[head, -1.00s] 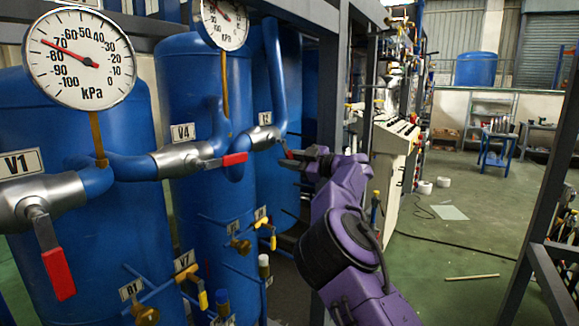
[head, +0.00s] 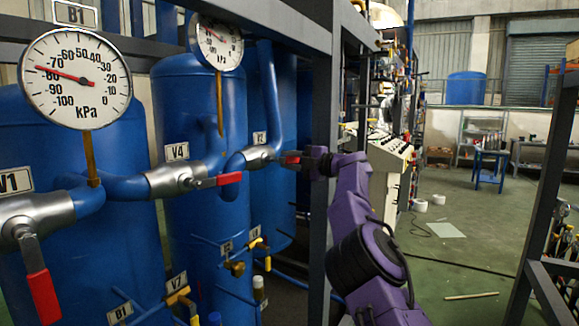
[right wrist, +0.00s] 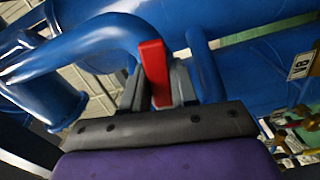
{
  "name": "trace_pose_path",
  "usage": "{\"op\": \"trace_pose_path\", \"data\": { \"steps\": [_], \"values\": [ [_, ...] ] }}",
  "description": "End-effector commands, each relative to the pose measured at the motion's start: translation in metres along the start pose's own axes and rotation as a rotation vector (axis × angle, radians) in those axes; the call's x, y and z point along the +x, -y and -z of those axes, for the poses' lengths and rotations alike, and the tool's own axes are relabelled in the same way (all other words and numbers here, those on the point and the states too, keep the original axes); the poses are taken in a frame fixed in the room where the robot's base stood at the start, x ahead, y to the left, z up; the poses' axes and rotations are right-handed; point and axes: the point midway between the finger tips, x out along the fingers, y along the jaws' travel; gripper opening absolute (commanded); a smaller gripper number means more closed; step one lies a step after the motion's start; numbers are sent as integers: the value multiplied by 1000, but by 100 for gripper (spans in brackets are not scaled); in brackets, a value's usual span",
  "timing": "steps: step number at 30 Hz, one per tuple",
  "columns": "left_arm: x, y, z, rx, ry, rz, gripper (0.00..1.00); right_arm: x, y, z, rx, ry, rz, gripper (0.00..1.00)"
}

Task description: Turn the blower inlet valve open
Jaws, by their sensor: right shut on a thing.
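A grey valve body (head: 259,156) sits in the blue pipe at the far end of the row, under a small label (head: 259,139) that I cannot read clearly. Its red lever handle (head: 290,159) points right, roughly level. My right gripper (head: 304,160) is at the handle's outer end and shut on it, partly hiding it. In the right wrist view the red handle (right wrist: 153,74) stands between the grey fingers. My left gripper is not in view.
A nearer valve labelled V4 (head: 176,152) has a level red handle (head: 229,179); the V1 valve's red handle (head: 43,298) hangs down. Blue tanks (head: 192,95) and a dark frame post (head: 319,200) stand close by. The floor (head: 470,220) at right is mostly clear.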

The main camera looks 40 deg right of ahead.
Motion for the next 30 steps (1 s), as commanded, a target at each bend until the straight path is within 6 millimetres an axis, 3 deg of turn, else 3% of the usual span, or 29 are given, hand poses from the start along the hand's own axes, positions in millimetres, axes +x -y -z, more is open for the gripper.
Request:
{"op": "trace_pose_path", "data": {
  "steps": [22,23,24,30],
  "values": [
    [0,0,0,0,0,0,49,0,-4,-1,-85,1,4,0],
    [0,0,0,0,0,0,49,0,-4,-1,-85,1,4,34],
    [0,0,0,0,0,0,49,0,-4,0,-85,1,3,48],
    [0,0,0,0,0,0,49,0,-5,0,-84,0,2,49]
  ]
}}
